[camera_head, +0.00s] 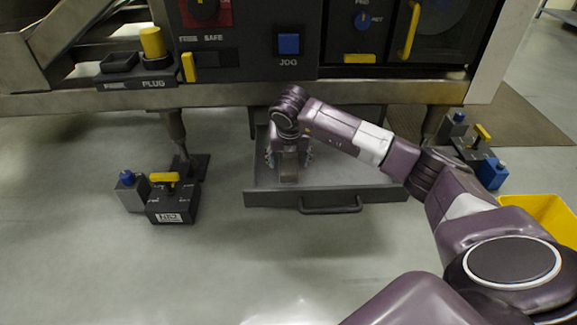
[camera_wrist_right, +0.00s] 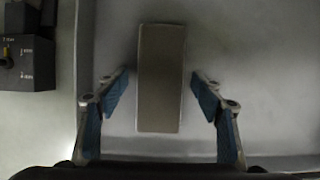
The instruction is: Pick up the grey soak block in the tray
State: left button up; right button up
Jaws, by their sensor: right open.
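The grey soak block (camera_wrist_right: 160,78) is a plain oblong lying in the tray, seen from above in the right wrist view. In the head view it shows below my right wrist (camera_head: 289,174). The grey tray (camera_head: 390,192) is a pulled-out drawer with a dark front handle. My right gripper (camera_head: 289,158) is over the tray's left part. In the right wrist view my right gripper (camera_wrist_right: 160,92) is open, its blue-padded fingers on either side of the block with a gap at each side. Its height above the block is hard to tell. My left gripper is not in view.
A dark box with a yellow handle (camera_head: 164,177) stands on the floor left of the tray. The machine panel (camera_head: 250,50) overhangs the tray's back. The tray's right part looks clear.

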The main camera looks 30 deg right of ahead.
jog(key=c, duration=1.3)
jog(key=shift+c, duration=0.2)
